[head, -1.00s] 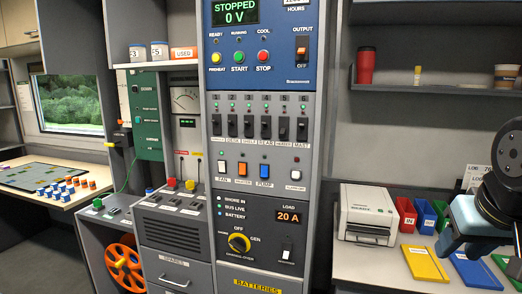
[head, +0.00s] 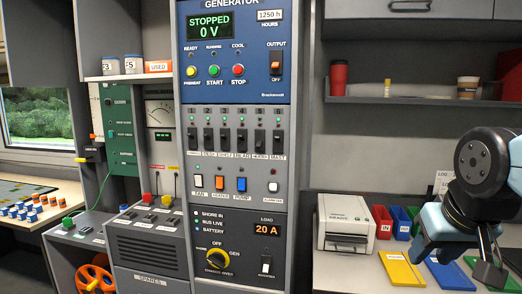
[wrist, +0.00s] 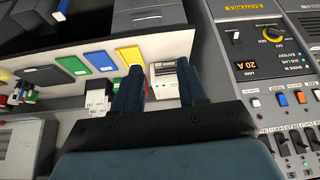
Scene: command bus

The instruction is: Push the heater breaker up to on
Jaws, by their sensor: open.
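The breaker row sits in the grey panel below the generator unit, in the middle of the head view. It has several black levers with small lights above. The fifth lever (head: 260,142) has a blurred label that seems to start with H; I cannot tell its position. Below, an orange rocker switch (head: 220,184) has a label that looks like HEATER. My gripper (wrist: 160,78) is open and empty, its two dark blue fingers apart. In the head view my arm is at the right, over the side counter, well clear of the panel. Breakers also show at the wrist view's lower right.
A white label printer (head: 345,224) stands on the counter between the panel and my arm. Coloured bins and flat yellow, blue and green items lie beside it. A shelf (head: 415,101) with two cups hangs above. The space before the panel looks clear.

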